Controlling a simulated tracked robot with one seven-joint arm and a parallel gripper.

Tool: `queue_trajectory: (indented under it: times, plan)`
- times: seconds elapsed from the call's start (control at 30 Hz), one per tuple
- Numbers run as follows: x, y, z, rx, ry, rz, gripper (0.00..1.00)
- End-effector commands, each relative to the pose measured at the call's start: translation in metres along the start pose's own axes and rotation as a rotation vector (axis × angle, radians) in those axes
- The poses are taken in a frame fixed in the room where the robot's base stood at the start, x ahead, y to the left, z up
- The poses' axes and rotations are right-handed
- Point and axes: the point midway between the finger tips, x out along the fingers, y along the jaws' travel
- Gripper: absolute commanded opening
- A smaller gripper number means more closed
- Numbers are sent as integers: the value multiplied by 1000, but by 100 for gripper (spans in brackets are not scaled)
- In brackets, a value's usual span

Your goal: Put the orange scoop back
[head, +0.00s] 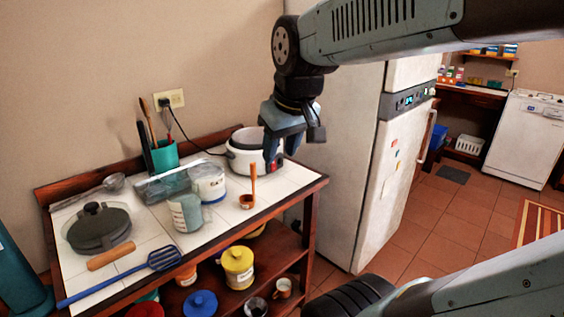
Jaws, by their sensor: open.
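The orange scoop (247,201) is on the white tiled top of the wooden counter (318,181), near its right front edge, with its handle pointing up. My gripper (281,150) is open and empty. It points down, above and a little right of the scoop in the picture, in front of the white rice cooker (244,160). I cannot tell the exact gap between the fingers and the cooker. A teal holder (165,158) with several utensils stands at the back of the counter.
Two canisters (208,184) stand left of the scoop. A dark lidded pan (98,232), a rolling pin (110,256) and a blue spatula (120,277) lie further left. A lower shelf holds a yellow pot (237,266). A white fridge (345,170) stands right of the counter.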

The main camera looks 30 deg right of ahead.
Motion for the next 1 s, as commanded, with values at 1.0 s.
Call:
queue_trajectory:
  times: [1.0]
  plan:
    - [-5,-13,44,134,89,15,44]
